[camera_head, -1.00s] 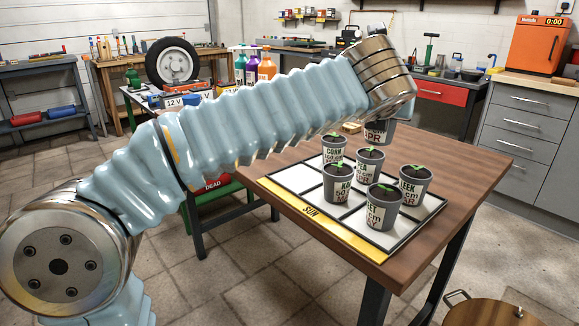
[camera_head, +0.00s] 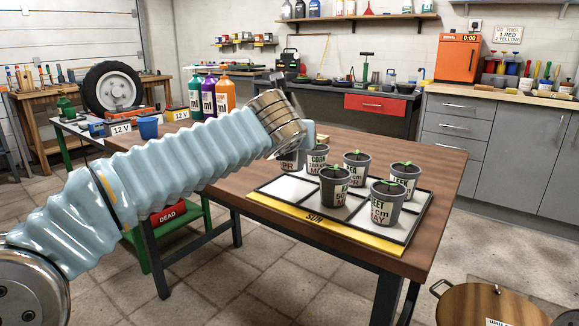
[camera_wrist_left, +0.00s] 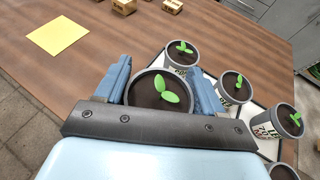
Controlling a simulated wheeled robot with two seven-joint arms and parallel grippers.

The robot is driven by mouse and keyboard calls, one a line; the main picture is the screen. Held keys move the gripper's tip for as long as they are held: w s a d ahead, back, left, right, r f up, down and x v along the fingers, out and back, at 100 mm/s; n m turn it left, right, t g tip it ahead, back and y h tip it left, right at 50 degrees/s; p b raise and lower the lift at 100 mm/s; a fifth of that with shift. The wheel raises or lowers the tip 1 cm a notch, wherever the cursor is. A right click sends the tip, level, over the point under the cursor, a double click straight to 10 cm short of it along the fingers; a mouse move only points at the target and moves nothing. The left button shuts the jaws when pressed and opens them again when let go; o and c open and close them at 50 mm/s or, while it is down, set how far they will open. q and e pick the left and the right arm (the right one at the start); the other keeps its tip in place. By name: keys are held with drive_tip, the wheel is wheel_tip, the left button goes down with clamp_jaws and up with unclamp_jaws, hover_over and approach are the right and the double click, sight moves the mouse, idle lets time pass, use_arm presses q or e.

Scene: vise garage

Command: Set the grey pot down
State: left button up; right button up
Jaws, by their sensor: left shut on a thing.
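My left gripper (camera_wrist_left: 161,88) is shut on a grey pot (camera_wrist_left: 147,101) with dark soil and a green seedling, its blue fingers on either side of the rim. In the head view, this pot (camera_head: 290,161), with "PR" on its label, shows below my wrist, left of the corn pot (camera_head: 317,158). My fingers are mostly hidden there by the arm. I cannot tell whether its base touches anything. Several similar pots, such as the beet pot (camera_head: 384,207), stand upright on the white, black-lined tray (camera_head: 278,196) with a yellow "SUN" edge. My right gripper is not in view.
The tray lies on a brown wooden table (camera_head: 440,165). A yellow sheet (camera_wrist_left: 58,35) and small wooden blocks (camera_wrist_left: 124,5) lie on bare tabletop in the wrist view. Other pots (camera_wrist_left: 182,53) stand close to the held one.

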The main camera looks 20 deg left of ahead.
use_arm(q)
drive_tip(key=shift+w+a+f, duration=0.2)
drive_tip(key=shift+w+f, duration=0.1)
drive_tip(key=shift+f, duration=0.2)
drive_tip(key=f, duration=0.1)
drive_tip(key=f+b, duration=0.1)
drive_tip(key=w+f+b, duration=0.1)
drive_tip(key=f, duration=0.1)
drive_tip(key=shift+a+f, duration=0.1)
drive_tip(key=shift+a, duration=0.25)
drive_tip(key=shift+f, duration=0.2)
drive_tip(key=shift+r, duration=0.15)
drive_tip(key=shift+f, duration=0.25)
drive_tip(key=o, duration=1.1)
drive_tip(key=shift+r, duration=0.1)
